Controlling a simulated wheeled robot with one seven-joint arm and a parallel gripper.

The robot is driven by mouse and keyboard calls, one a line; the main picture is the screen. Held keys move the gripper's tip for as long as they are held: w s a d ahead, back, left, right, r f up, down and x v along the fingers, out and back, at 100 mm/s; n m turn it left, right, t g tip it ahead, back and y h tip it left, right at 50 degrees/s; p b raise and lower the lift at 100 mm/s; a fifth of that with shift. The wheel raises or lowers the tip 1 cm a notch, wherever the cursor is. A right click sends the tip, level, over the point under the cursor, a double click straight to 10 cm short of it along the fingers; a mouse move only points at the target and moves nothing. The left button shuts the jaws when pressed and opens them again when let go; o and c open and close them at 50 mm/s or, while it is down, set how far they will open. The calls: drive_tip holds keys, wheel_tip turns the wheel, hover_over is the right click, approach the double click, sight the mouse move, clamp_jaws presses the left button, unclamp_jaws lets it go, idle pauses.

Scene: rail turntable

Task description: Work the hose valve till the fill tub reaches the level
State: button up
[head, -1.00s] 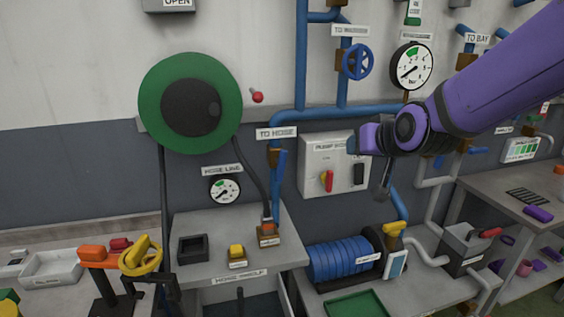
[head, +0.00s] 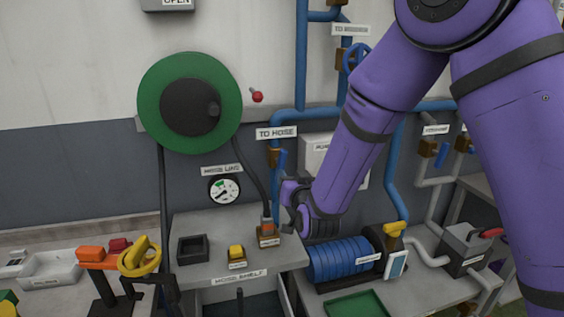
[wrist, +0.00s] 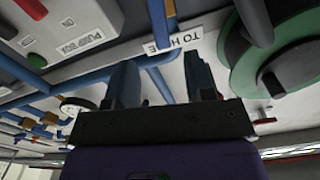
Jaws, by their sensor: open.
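The hose valve, with a brass body (head: 273,159) and a blue lever handle (head: 282,160), sits on the blue pipe under the "TO HOSE" label (head: 276,133). Its handle points roughly along the upright pipe, slightly tilted. My gripper (head: 287,193) is just below the handle, near the wall, and apart from it as far as I can see. In the wrist view my open gripper (wrist: 167,82) frames the blue pipe and the label (wrist: 172,42); nothing is held. A tub-like container (head: 262,304) shows partly under the hose shelf; its level cannot be read.
A green hose reel (head: 153,102) hangs left of the valve, with the hose line gauge (head: 224,190) below. The hose shelf (head: 205,222) carries a black holder, a yellow-topped block and a hose end block (head: 268,238).

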sight(283, 163)
drive_tip(key=x, duration=1)
drive_tip(key=shift+w, duration=0.2)
drive_tip(key=shift+c, duration=0.2)
clamp_jaws()
